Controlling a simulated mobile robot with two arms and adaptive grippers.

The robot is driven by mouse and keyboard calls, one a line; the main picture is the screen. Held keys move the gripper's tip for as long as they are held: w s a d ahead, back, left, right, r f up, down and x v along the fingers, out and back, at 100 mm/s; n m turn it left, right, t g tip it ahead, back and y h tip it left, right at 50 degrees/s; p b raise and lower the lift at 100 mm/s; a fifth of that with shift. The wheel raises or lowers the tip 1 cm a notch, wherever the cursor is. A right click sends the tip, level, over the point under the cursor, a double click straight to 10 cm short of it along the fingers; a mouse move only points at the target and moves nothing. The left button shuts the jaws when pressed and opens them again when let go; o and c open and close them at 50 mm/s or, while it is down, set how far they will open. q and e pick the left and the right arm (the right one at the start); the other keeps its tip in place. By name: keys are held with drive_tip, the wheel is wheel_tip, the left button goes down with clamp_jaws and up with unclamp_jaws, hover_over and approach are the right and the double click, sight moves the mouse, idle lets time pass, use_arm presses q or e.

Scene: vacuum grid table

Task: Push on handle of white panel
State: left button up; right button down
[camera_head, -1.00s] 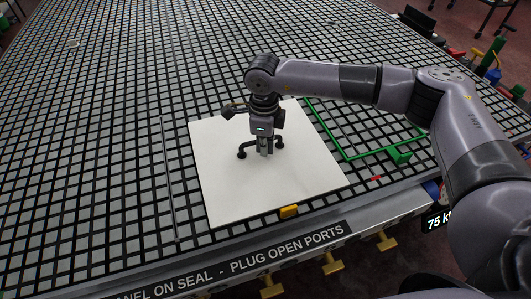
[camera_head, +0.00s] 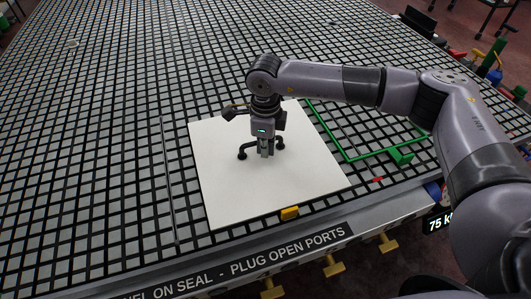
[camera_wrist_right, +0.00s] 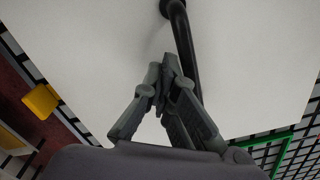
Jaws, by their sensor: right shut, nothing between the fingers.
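The white panel (camera_head: 230,190) lies flat on the grid table, near its front edge. A black bar handle (camera_head: 242,152) stands on the middle of the panel. My right gripper (camera_head: 265,155) points down at the handle, shut and empty, and hides part of the bar. In the right wrist view the shut fingertips (camera_wrist_right: 168,80) are close beside the black handle (camera_wrist_right: 184,40); I cannot tell whether they touch it. The panel (camera_wrist_right: 90,50) fills most of that view. My left gripper is not in view.
A yellow block (camera_head: 289,212) sits at the panel's front edge. A green line frame (camera_head: 350,157) with a green block (camera_head: 400,157) lies to the right. A thin grey rod (camera_head: 170,180) lies left of the panel. The grid table (camera_head: 90,110) is mostly clear at the left.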

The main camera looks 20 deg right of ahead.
drive_tip(key=shift+s+f, duration=0.1)
drive_tip(key=shift+s, duration=1.35)
wheel_tip(320, 180, up, 8)
drive_tip(key=p, duration=0.3)
drive_tip(key=shift+p, duration=0.4)
drive_tip(key=shift+s+f, duration=0.1)
drive_tip(key=shift+s, duration=0.05)
